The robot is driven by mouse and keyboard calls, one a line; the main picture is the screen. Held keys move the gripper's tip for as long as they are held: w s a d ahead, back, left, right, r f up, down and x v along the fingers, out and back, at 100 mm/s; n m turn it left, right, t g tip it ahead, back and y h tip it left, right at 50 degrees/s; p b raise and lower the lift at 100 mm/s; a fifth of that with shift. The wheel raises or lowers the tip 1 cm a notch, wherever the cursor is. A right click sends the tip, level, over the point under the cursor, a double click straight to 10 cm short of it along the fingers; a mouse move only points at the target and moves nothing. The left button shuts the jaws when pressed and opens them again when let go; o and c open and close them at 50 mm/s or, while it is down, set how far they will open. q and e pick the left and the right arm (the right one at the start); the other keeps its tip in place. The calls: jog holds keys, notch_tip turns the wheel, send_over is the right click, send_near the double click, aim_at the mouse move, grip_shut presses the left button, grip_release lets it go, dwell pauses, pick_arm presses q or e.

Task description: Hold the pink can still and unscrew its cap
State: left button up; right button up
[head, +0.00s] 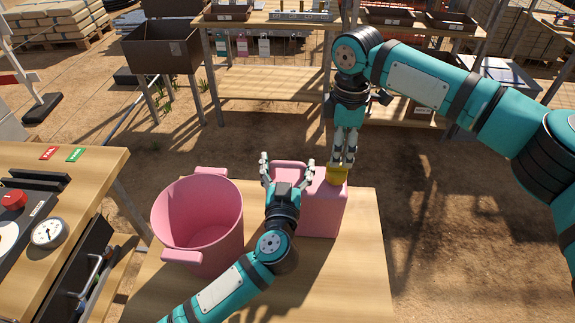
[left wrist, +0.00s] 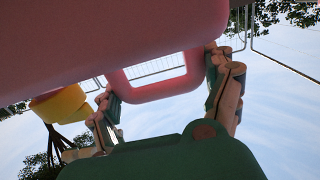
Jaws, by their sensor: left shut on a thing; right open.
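The pink can (head: 322,212) stands on the wooden table, with a yellow cap (head: 337,175) at its top right. My left gripper (head: 288,165) is shut on the can's handle, its fingers on either side. In the left wrist view, the pink handle loop (left wrist: 165,78) lies between the fingers, with the yellow cap (left wrist: 62,103) to the left. My right gripper (head: 343,164) points down from above, open, its fingertips just at the cap. Whether they touch it I cannot tell; the fingers partly hide the cap's top.
A pink bucket (head: 175,218) stands left of the can, close to my left arm. The table (head: 360,270) is bare at the front right. A workbench (head: 100,165) with a gauge (head: 48,232) is on the left. Shelves (head: 270,82) stand behind.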

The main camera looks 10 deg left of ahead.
aim_at(337, 171)
jog(key=shift+f, duration=2.1)
jog(key=shift+c, duration=0.2)
grip_shut()
jog(key=n, duration=0.5)
jog(key=shift+s, duration=0.1)
jog(key=n, duration=0.5)
jog(key=shift+n, duration=0.3)
jog(key=n, duration=1)
grip_release()
